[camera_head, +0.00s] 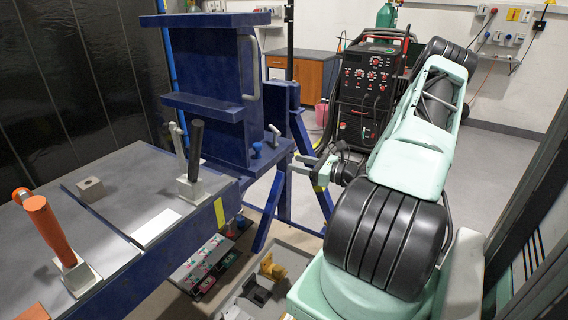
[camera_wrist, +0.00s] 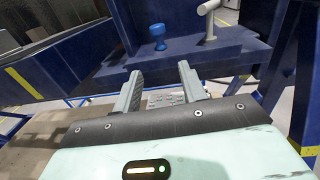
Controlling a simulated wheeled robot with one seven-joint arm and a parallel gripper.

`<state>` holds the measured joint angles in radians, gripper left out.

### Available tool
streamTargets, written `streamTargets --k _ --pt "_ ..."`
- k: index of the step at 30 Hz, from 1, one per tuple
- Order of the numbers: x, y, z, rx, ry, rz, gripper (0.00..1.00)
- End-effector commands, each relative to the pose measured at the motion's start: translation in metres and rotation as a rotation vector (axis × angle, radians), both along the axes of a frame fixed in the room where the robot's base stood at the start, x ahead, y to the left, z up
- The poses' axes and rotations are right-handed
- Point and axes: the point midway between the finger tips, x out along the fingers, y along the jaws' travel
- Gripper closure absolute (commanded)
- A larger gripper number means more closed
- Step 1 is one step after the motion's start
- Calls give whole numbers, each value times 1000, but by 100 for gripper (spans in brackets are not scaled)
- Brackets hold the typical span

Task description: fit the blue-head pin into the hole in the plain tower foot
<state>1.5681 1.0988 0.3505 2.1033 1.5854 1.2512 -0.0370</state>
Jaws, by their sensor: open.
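A blue-head pin (camera_head: 257,148) stands upright on the blue foot plate (camera_head: 280,157) of the tower, and it also shows in the wrist view (camera_wrist: 158,36). I cannot tell whether its shank sits in a hole. A grey T-handled pin (camera_head: 273,133) stands beside it, to its right in the wrist view (camera_wrist: 209,22). My gripper (camera_head: 318,166) is open and empty, to the right of the foot plate and apart from it. In the wrist view its fingers (camera_wrist: 158,76) point toward the plate edge below the blue head. No empty hole is clearly visible in the foot.
The blue tower (camera_head: 215,85) rises behind the pins. A grey-topped bench (camera_head: 120,200) with an orange-handled clamp (camera_head: 48,228) and a black-handled clamp (camera_head: 195,150) stands at left. Bins sit low under the bench edge. A welding machine (camera_head: 365,95) stands behind my arm.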

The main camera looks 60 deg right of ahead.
Motion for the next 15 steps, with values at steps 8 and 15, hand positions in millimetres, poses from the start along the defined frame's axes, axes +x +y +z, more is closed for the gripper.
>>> streamTargets --k 8,15 --pt "-20 -3 0 0 -1 0 58" --pt "-21 -3 1 0 -1 1 58"
